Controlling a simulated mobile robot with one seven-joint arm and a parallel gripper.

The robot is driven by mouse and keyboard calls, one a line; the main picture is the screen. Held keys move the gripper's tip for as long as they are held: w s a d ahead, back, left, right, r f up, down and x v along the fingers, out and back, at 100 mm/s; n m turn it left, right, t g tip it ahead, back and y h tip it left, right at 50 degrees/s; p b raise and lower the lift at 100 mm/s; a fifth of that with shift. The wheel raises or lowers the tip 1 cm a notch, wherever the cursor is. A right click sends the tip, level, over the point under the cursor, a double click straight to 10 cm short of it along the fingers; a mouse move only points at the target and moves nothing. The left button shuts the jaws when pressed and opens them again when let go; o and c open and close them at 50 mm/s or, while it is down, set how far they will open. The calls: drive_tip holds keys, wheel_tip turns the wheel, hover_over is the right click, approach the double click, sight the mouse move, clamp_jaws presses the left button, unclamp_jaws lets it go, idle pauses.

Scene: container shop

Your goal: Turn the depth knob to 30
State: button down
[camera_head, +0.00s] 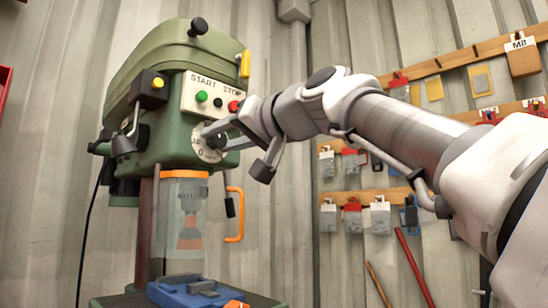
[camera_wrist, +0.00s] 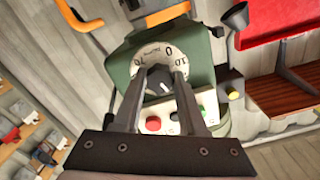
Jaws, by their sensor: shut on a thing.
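The depth knob (camera_wrist: 157,80) is a dark round knob inside a white numbered dial ring (camera_wrist: 150,53) on the green drill press. In the wrist view, 0 is at the top of the ring and 10 is to its right; other marks are partly hidden. A pale line shows on the knob's face, slanting toward the lower right. My gripper (camera_wrist: 160,78) has one finger on each side of the knob and is shut on it. In the head view, my gripper (camera_head: 214,134) reaches the dial (camera_head: 203,154) from the right and covers part of it.
The drill press (camera_head: 170,100) has a panel with a green start button (camera_head: 202,97) and red stop button (camera_head: 234,106) just above the dial.

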drive_tip(key=shift+c, duration=2.3)
unclamp_jaws()
drive_tip(key=v, duration=1.7)
drive_tip(key=shift+s+b, duration=0.2)
drive_tip(key=shift+b, duration=0.1)
drive_tip(key=shift+d+f, duration=0.1)
